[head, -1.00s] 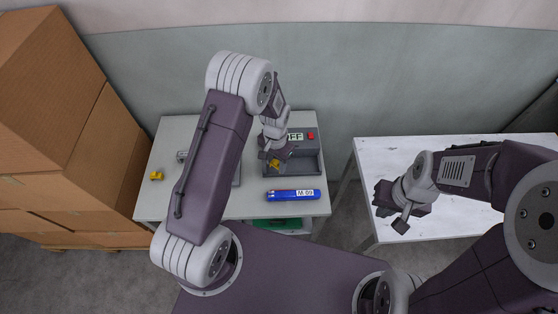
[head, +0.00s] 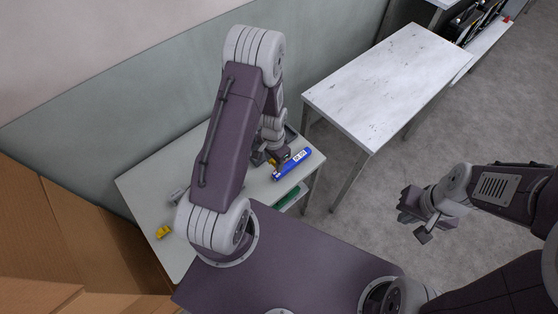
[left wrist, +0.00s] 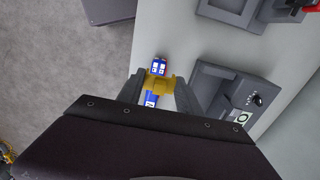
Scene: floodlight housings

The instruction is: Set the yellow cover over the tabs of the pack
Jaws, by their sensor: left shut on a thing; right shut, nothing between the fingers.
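The blue pack (head: 294,165), with a white label, lies on the light table near its right edge. Its labelled parts also show in the left wrist view (left wrist: 159,65). My left gripper (head: 274,161) is shut on a yellow cover (left wrist: 157,82), which sits between its fingertips over the pack. The cover hides part of the pack. I cannot tell whether the cover touches the pack, and the tabs are not clear. My right gripper (head: 421,218) is shut and empty, away to the right above the floor.
Another yellow piece (head: 163,232) lies on the left of the light table (head: 142,190). A grey housing (left wrist: 226,95) and a grey tray (left wrist: 229,33) stand beside the pack. A bare white table (head: 385,85) stands to the right. Cardboard boxes (head: 95,235) are at lower left.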

